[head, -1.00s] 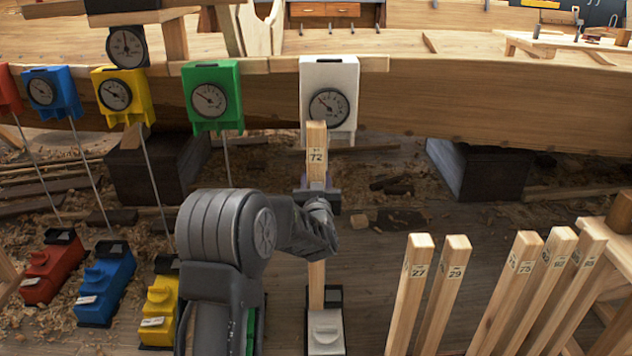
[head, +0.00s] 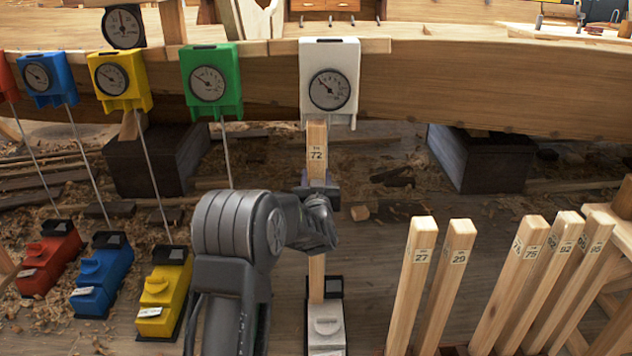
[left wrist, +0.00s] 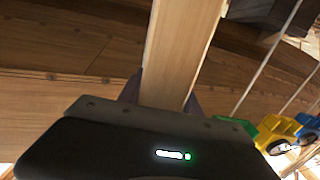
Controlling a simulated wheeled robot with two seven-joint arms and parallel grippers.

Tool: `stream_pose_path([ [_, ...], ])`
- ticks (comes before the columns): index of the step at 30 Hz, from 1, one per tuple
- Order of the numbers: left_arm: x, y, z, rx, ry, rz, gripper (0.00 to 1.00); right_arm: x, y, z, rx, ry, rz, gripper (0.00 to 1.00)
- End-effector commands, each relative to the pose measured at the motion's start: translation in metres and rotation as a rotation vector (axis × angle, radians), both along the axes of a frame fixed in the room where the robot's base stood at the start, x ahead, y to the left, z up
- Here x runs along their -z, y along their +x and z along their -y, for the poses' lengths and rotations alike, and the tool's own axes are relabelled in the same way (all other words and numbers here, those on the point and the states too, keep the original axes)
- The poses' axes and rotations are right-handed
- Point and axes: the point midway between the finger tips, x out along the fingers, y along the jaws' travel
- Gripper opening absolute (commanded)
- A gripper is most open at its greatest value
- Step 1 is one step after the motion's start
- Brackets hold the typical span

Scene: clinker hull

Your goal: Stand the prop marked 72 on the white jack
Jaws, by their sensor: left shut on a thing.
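The prop marked 72 (head: 317,152) is a pale wooden post, upright in the head view. Its top end is just below the white gauge box (head: 329,80) on the hull plank; I cannot tell if they touch. Its lower end is at the white jack (head: 325,325) on the floor, seemingly over the jack's dark rear part. My left gripper (head: 318,190) is shut around the prop in its upper half. The left wrist view also shows the prop (left wrist: 180,50) between the fingers. My right gripper is not in view.
Props marked 27 (head: 411,285) and 29 (head: 445,285) and several others lean in a rack at the right. Yellow (head: 163,295), blue (head: 101,280) and red (head: 50,258) jacks stand at the left. Dark blocks (head: 480,160) sit under the hull. Wood chips litter the floor.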

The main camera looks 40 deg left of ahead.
Motion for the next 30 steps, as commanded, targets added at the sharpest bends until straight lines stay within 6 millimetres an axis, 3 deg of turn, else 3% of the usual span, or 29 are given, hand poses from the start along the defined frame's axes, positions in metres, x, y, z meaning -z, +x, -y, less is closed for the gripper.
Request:
stream_pose_path([
  [19,-0.002,0.036,-0.029,-0.002,0.004,0.005,0.0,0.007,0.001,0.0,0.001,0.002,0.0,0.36],
  [30,-0.002,0.047,-0.036,-0.002,0.003,0.004,0.0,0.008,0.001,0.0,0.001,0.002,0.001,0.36],
])
